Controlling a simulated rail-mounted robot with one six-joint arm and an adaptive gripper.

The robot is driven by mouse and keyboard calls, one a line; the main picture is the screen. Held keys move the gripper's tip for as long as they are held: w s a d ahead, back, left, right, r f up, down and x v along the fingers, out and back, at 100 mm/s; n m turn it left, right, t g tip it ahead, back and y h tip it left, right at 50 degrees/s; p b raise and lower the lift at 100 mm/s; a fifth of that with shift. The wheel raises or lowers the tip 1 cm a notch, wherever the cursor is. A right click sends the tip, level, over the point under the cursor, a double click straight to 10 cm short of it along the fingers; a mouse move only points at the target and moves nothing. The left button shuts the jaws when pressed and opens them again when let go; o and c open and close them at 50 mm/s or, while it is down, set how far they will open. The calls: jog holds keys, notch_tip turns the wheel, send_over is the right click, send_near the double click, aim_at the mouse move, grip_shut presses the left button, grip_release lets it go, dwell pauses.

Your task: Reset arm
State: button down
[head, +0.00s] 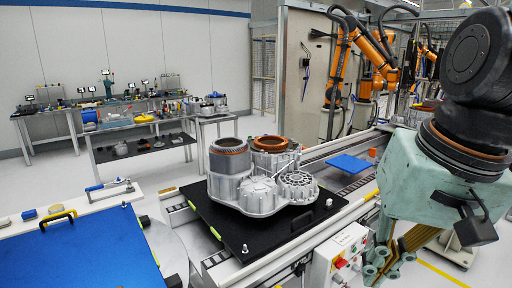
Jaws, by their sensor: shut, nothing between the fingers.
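My arm fills the right side of the head view, with a black joint at the top and a pale green block below it. My gripper (376,268) hangs at the lower right, below the green block, with its fingers shut and nothing between them. It is in front of and to the right of the stator housing (262,196), apart from it. The grey metal housing sits upright on a black pallet (224,232). A ribbed stator (229,158) with a brown top ring stands at its left side, and a copper winding (270,143) shows in its rear opening.
A conveyor line (345,186) runs under the pallet, with a blue plate (349,164) farther along. A control box (341,250) with a red button stands near my gripper. A blue-topped table (80,250) is at left. Orange robot arms (345,65) stand behind.

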jog(key=s+d+r+n+t+h, duration=0.1)
jog(key=s+n, duration=0.1)
jog(key=s, duration=0.6)
jog(key=shift+d+r+n, duration=0.3)
dwell(4.3)
